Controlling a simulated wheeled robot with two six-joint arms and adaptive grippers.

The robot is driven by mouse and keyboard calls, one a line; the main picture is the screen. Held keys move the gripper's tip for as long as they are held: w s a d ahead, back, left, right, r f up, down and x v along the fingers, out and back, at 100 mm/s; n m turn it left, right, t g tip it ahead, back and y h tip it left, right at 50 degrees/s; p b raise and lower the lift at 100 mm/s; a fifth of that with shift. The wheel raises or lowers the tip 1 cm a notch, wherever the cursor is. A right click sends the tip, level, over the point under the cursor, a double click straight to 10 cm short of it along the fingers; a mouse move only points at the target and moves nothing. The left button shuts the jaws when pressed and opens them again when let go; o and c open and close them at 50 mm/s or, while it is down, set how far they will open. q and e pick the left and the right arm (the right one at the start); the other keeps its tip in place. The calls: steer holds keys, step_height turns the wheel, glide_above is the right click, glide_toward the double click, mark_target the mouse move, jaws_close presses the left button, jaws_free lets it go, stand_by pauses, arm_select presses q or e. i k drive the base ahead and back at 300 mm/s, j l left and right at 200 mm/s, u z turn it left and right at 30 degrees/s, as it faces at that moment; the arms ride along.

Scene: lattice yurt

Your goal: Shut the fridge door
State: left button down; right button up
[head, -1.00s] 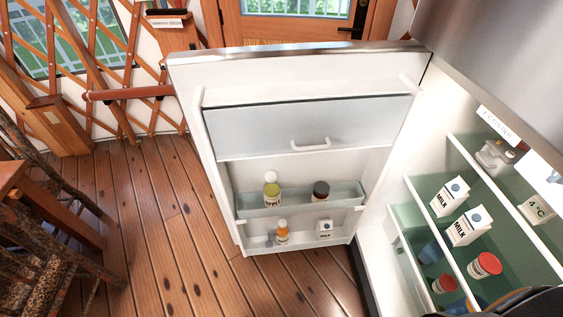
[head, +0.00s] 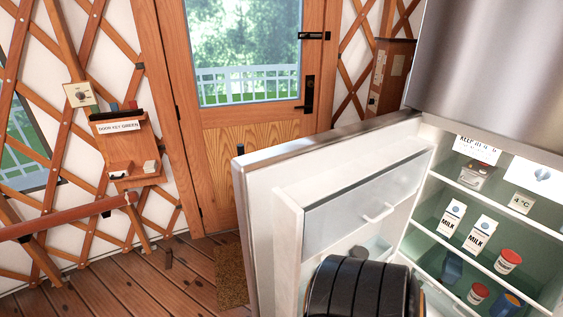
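The fridge door (head: 268,210) stands open in the head view, hinged on its right side next to the fridge. Its inner side faces me, with a clear-fronted compartment (head: 360,195) and a white pull. A small dark piece (head: 240,152) shows at the door's far left top corner; I cannot tell what it is. The fridge interior (head: 450,215) is lit and open on the right, below a steel upper front (head: 490,75). A dark ribbed cylinder, likely part of my arm, covers the lower door and its shelves. Neither gripper can be made out.
Milk cartons (head: 480,236), red-lidded jars (head: 507,262) and blue cups stand on the fridge shelves. A wooden house door (head: 245,130) is behind, with a brown mat (head: 231,275) before it.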

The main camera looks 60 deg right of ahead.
mark_target(276, 186)
steer(key=i+z, duration=0.45)
steer(key=i+j+z, duration=0.15)
steer(key=i+z, duration=0.3)
steer(key=i+j+z, duration=0.25)
steer(key=z, duration=0.15)
steer(key=i+z, duration=0.2)
steer(key=z, duration=0.25)
steer(key=i+z, duration=0.2)
steer(key=z, duration=0.3)
steer(key=i+j+z, duration=0.2)
steer(key=z, duration=0.25)
steer(key=i+j+z, duration=0.15)
steer(key=z, duration=0.3)
steer(key=i+j+z, duration=0.1)
steer(key=j+z, duration=0.15)
steer(key=z, duration=0.2)
steer(key=i+j+z, duration=0.1)
steer(key=j+z, duration=0.2)
steer(key=z, duration=0.2)
steer(key=j+z, duration=0.3)
steer(key=z, duration=0.15)
steer(key=k+l+z, duration=0.1)
steer(key=k, duration=0.25)
steer(key=l, duration=0.1)
